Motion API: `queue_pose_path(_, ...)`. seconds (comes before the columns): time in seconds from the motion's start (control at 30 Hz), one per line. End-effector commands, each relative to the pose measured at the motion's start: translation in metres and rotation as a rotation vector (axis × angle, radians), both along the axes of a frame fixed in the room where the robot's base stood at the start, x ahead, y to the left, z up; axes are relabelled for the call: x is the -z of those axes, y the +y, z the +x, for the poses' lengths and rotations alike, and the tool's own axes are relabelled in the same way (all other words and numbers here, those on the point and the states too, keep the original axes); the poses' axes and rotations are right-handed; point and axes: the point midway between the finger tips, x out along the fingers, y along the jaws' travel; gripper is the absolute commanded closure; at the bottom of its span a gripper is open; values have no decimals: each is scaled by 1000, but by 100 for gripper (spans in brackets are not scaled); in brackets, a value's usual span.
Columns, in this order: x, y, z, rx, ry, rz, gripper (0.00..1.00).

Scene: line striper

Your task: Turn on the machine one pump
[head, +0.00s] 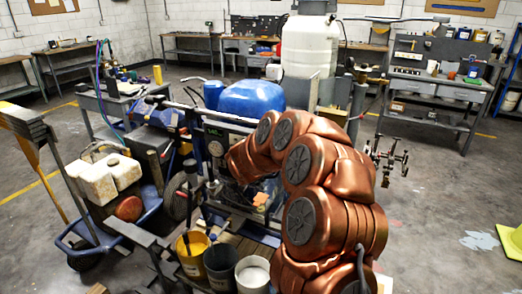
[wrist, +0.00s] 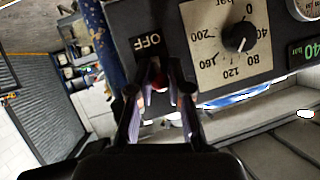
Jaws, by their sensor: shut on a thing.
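The line striper (head: 215,140) stands in the middle of the head view, partly hidden by my copper arm. In the wrist view, its dark control panel (wrist: 120,15) has an OFF label (wrist: 147,42) and a bar dial (wrist: 228,42) with a black knob. Just below the OFF label is a small switch with a red part (wrist: 159,84). My gripper (wrist: 158,78) has its fingers on either side of this switch and is shut on it. The fingers hide most of the switch. In the head view, the gripper is too hidden to make out.
A green display (wrist: 304,52) and a round gauge (wrist: 305,8) sit right of the dial. Yellow, dark and white buckets (head: 251,275) stand in front of the striper. Open floor (head: 440,215) lies to the right.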

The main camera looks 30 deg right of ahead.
Motion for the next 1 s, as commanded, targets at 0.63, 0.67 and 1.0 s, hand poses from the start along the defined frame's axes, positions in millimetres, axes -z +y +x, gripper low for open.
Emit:
queue_pose_path(0.63,-1,0,1,-2,13,22,100)
queue_pose_path(0.67,-1,0,1,-2,14,22,100)
queue_pose_path(1.0,-1,0,1,-1,14,22,57)
